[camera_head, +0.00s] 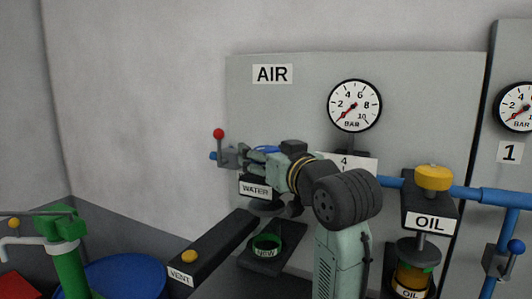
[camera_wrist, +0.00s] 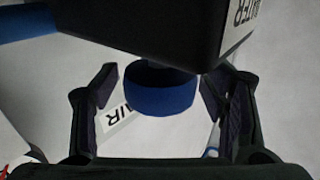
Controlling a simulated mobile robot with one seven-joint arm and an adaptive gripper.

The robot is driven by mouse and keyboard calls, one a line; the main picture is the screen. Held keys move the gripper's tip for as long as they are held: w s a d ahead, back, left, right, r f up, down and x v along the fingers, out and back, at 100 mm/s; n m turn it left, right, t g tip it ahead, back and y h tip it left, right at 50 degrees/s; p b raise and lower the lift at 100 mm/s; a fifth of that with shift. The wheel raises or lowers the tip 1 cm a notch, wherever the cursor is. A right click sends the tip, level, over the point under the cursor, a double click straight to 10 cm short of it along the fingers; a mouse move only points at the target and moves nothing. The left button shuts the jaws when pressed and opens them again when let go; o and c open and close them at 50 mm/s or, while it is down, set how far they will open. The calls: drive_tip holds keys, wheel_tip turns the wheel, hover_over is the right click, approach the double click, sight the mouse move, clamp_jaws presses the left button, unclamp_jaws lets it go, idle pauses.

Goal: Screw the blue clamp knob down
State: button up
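The blue clamp knob (camera_wrist: 160,92) is a short round knob under a dark block in the upside-down wrist view. In the head view only a strip of the blue knob (camera_head: 266,149) shows; my gripper hides the rest. My gripper (camera_wrist: 158,96) is open, with one finger on each side of the knob and a visible gap on both sides. In the head view my gripper (camera_head: 256,160) reaches left at the WATER unit. The dark WATER block (camera_wrist: 150,28) carries a white label (camera_head: 255,190) in the head view.
A red-tipped lever (camera_head: 218,134) stands just left of my gripper. Below are the VENT bar (camera_head: 205,255) and a green ring cup marked NEW (camera_head: 267,246). An OIL unit with a yellow knob (camera_head: 433,178) is on the right. The AIR gauge (camera_head: 354,105) hangs above.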

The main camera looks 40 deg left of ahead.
drive_tip(key=c, duration=1.1)
drive_tip(key=shift+o, duration=0.2)
drive_tip(key=shift+m+t+h, duration=0.3)
drive_tip(key=shift+t, duration=0.1)
drive_tip(key=m+t+h, duration=0.6)
drive_tip(key=t, duration=0.1)
drive_tip(key=shift+h, duration=0.3)
drive_tip(key=m+t+h, duration=0.1)
drive_tip(key=m+h, duration=0.2)
drive_tip(key=h, duration=0.1)
drive_tip(key=m+t+h+b, duration=0.1)
drive_tip(key=m+h, duration=0.2)
drive_tip(key=h, duration=0.2)
drive_tip(key=shift+m+t+h, duration=0.3)
drive_tip(key=m+g+h, duration=0.1)
drive_tip(key=m+h, duration=0.2)
drive_tip(key=h, duration=0.1)
drive_tip(key=m+g+h, duration=0.2)
drive_tip(key=m+h, duration=0.1)
drive_tip(key=h, duration=0.2)
drive_tip(key=shift+d+p, duration=0.15)
drive_tip(key=shift+p, duration=0.15)
drive_tip(key=m+g+h, duration=0.3)
drive_tip(key=h, duration=0.1)
drive_tip(key=shift+m, duration=0.3)
drive_tip(key=shift+d+m+g+h, duration=0.1)
drive_tip(key=shift+m+g+h, duration=1.05)
drive_tip(key=shift+g, duration=0.45)
drive_tip(key=shift+m+g, duration=0.25)
drive_tip(key=shift+g, duration=0.05)
